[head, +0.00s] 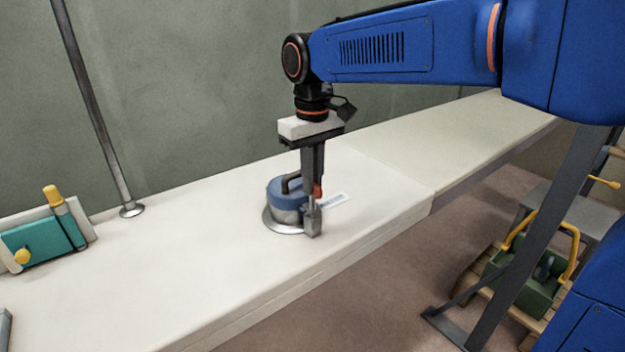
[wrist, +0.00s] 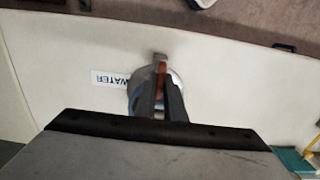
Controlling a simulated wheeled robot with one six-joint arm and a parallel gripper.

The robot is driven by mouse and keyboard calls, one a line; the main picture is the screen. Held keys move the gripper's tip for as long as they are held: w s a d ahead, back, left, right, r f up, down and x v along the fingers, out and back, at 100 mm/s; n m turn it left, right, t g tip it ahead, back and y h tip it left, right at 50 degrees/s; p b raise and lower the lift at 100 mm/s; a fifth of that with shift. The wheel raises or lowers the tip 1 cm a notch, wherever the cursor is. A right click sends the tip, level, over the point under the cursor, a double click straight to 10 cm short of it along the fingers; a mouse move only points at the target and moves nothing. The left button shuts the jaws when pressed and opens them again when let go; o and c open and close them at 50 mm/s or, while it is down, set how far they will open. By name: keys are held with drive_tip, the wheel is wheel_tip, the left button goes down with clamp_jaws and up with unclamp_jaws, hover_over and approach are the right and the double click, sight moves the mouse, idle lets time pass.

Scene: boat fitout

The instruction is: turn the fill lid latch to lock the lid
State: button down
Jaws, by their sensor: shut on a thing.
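The fill lid (head: 284,198) is a round blue cap with a dark handle on a metal ring, set in the white bench top. The latch (head: 317,192) shows as a small red-orange piece at the lid's right side. My gripper (head: 312,222) points straight down there, and its fingers hide part of the lid. In the wrist view my gripper (wrist: 160,95) is shut on the latch (wrist: 161,80), whose orange part shows between the fingers. The metal ring (wrist: 177,84) shows behind them. The latch's exact angle is hard to tell.
A label reading WATER (wrist: 110,79) lies beside the lid. A metal pole (head: 130,209) stands on the bench to the left, near a teal box (head: 40,243) with yellow knobs. A green tool carrier (head: 525,280) sits lower right. The bench (head: 190,285) around the lid is mostly clear.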

drive_tip(key=c, duration=1.8)
unclamp_jaws()
drive_tip(key=shift+c, duration=0.2)
wheel_tip(320, 180, up, 17)
drive_tip(key=shift+r, duration=0.2)
drive_tip(key=shift+d, duration=0.1)
drive_tip(key=s+d+f+m+t, duration=0.1)
drive_tip(key=s+d+f+m, duration=0.1)
drive_tip(key=s+d+f, duration=0.45)
drive_tip(key=s+d+f+m+t, duration=0.15)
drive_tip(key=d+f, duration=0.25)
drive_tip(key=d, duration=0.5)
drive_tip(key=s+d+f+m+t, duration=0.1)
drive_tip(key=s+d+f, duration=0.4)
drive_tip(key=f, duration=0.4)
drive_tip(key=s+d+f+m+t, duration=0.1)
drive_tip(key=s+d+f+m, duration=0.1)
drive_tip(key=s+d+f, duration=0.3)
wheel_tip(320, 180, down, 4)
drive_tip(key=s, duration=0.2)
drive_tip(key=shift+s+d, duration=0.3)
drive_tip(key=shift+s, duration=0.1)
